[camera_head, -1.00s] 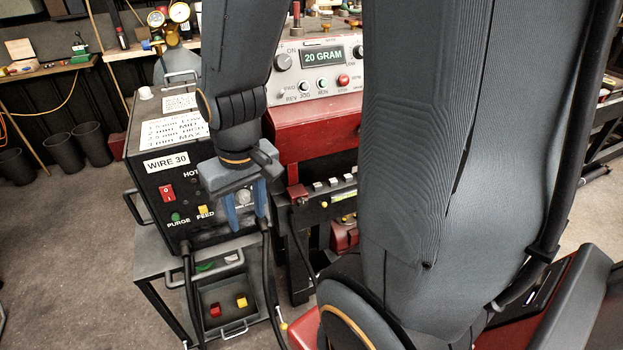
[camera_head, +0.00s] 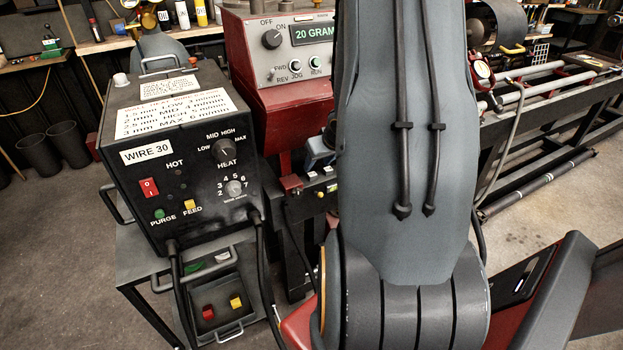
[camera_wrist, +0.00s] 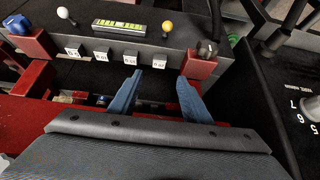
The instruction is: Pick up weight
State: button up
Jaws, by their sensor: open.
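Several small labelled grey weights sit in a row along the edge of a dark rail in the wrist view; the rightmost weight (camera_wrist: 158,61) is nearest my gripper and the leftmost weight (camera_wrist: 73,50) is farthest left. My gripper (camera_wrist: 157,92) is open, with its two blue fingers apart and nothing between them. In the wrist view the fingertips appear just below the rightmost weight, apart from the row. In the head view my gripper (camera_head: 320,155) is mostly hidden behind my arm, over the red machine.
The dark rail carries a yellow-green display (camera_wrist: 118,25) and knobs, with red blocks (camera_wrist: 203,63) at its ends. The black WIRE 30 box (camera_head: 185,160) stands left on a cart. A panel (camera_head: 290,45) reads "20 GRAM". A lathe bed (camera_head: 540,90) is at right.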

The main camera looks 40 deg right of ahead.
aim_at(313, 175)
jog(key=shift+s+f+x, duration=0.1)
jog(key=shift+s+x, duration=0.05)
jog(key=shift+x, duration=1.75)
jog(key=shift+s+f+x, duration=0.1)
jog(key=shift+s+x, duration=0.1)
jog(key=shift+x, duration=1.65)
grip_shut()
